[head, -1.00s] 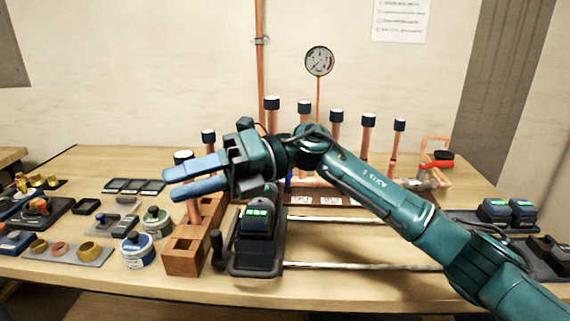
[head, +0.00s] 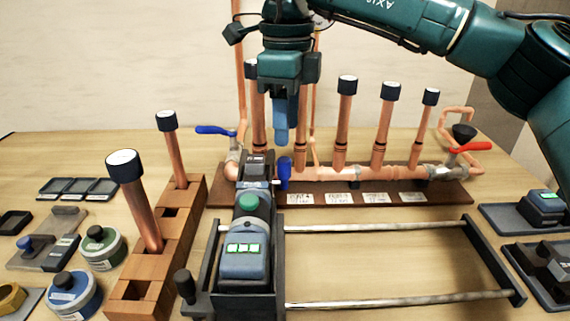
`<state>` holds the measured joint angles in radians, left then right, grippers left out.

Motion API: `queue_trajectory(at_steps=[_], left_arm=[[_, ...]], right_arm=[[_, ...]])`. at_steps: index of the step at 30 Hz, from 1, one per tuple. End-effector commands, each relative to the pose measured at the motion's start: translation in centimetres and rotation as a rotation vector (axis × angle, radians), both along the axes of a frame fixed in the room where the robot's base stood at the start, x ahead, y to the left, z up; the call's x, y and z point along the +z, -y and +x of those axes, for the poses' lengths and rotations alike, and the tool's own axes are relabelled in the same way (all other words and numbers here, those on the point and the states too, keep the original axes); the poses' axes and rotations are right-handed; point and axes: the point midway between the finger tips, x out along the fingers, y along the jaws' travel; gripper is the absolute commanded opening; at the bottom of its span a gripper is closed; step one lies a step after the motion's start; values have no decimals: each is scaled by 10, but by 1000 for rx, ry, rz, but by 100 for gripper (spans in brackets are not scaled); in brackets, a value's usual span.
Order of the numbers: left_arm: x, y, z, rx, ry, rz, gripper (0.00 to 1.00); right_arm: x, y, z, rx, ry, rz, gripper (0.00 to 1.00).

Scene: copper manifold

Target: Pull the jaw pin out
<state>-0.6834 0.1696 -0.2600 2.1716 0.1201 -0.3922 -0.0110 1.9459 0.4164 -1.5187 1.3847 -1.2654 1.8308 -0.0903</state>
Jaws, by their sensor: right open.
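The dark press tool (head: 244,262) lies in a black cradle at the front middle, with a green button and a lit green display on top. A small blue upright piece (head: 285,173), which looks like the jaw pin, stands at the right of the tool's far end. My right gripper (head: 281,138) points down above and just behind that blue piece in the picture. It is open and its blue fingers overlap edge-on; nothing shows between them. I cannot tell how far above the pin the fingertips are. My left gripper is not in view.
A copper manifold on a brown board (head: 453,193) stands behind, with tall capped pipes, a blue valve handle (head: 215,130) and a red one (head: 470,147). A wooden block (head: 186,217) holding capped pipes stands left. Two rails (head: 400,301) run right from the cradle.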

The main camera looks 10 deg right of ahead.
Motion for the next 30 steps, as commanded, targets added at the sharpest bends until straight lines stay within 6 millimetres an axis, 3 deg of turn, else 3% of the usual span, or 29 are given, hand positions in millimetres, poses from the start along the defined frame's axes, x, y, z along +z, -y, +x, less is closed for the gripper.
queue_trajectory(at_steps=[6, 12, 25, 30], left_arm=[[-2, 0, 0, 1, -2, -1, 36], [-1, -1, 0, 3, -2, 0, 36], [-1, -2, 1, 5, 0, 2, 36], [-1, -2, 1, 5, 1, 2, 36]], right_arm=[[-48, 0, 0, 1, -4, 0, 43], [-75, 0, 0, 0, -2, 1, 43], [-86, 0, 0, 0, -1, 3, 43], [-86, -1, 0, 0, -1, 3, 30]])
